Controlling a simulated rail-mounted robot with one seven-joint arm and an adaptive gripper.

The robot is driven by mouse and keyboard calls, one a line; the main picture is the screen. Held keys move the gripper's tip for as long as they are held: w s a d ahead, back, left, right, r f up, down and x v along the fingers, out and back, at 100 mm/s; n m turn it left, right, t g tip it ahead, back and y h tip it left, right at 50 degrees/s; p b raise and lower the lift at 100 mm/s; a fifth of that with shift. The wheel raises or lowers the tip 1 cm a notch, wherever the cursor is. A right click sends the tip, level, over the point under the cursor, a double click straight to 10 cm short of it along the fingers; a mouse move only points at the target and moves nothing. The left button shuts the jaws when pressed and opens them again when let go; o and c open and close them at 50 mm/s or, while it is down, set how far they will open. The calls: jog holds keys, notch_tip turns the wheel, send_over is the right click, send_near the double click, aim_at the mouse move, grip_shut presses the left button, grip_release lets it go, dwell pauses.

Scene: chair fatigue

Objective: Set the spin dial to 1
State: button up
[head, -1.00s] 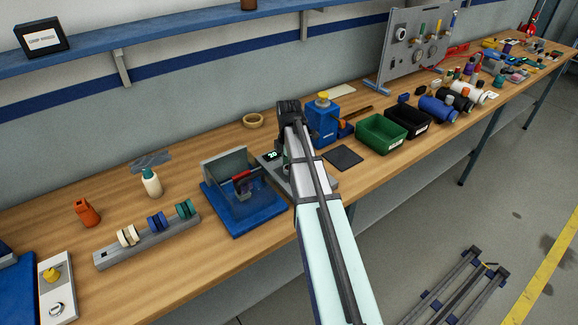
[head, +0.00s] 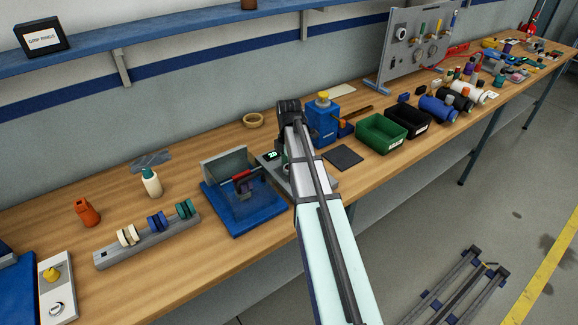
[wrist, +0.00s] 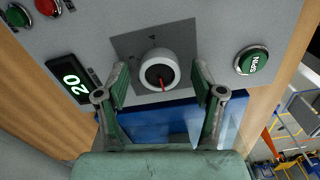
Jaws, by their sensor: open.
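In the wrist view, the spin dial (wrist: 160,70) is a round white knob with a dark centre and a red pointer line. The pointer is on the side of the knob away from that mark. My gripper (wrist: 161,84) is open, with one green-padded finger on each side of the dial and a visible gap at both sides. A black display (wrist: 74,82) reads 20 in green. A green SPIN button (wrist: 251,60) is right of the dial. In the head view my arm hides the dial and gripper.
In the wrist view, a red button (wrist: 47,6) and a green button (wrist: 16,16) are at the upper left. In the head view, a blue fixture (head: 240,212) with a red bar stands left of my arm, and a dark pad (head: 343,157) lies to its right.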

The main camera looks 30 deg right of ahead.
notch_tip(320, 180, up, 12)
dwell(0.5)
dwell(0.3)
